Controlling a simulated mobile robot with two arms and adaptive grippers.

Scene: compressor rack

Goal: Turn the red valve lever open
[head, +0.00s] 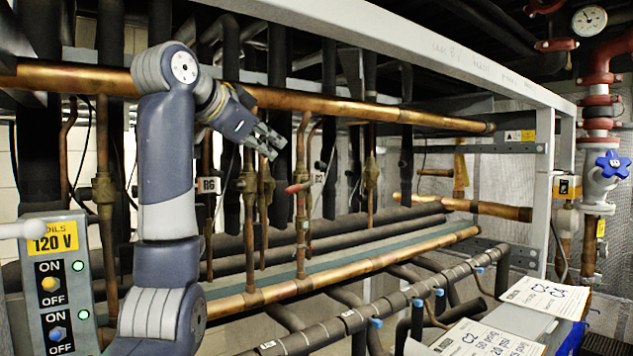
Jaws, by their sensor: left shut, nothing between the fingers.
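A small red valve lever (296,188) sticks out to the left from a thin vertical copper pipe (301,230) near the middle of the head view. It looks roughly level, its red tip pointing left and slightly down. My left gripper (273,147) is shut and empty, above and a little left of the lever in the picture. A gap shows between the fingertips and the lever, and its depth is hard to judge. My right gripper is not in view.
Thick horizontal copper pipes (376,112) run above and below the lever. Several vertical pipes stand around it. A white frame beam (400,42) crosses above. A switch box (57,285) stands at the left, a blue handwheel valve (612,165) at the right.

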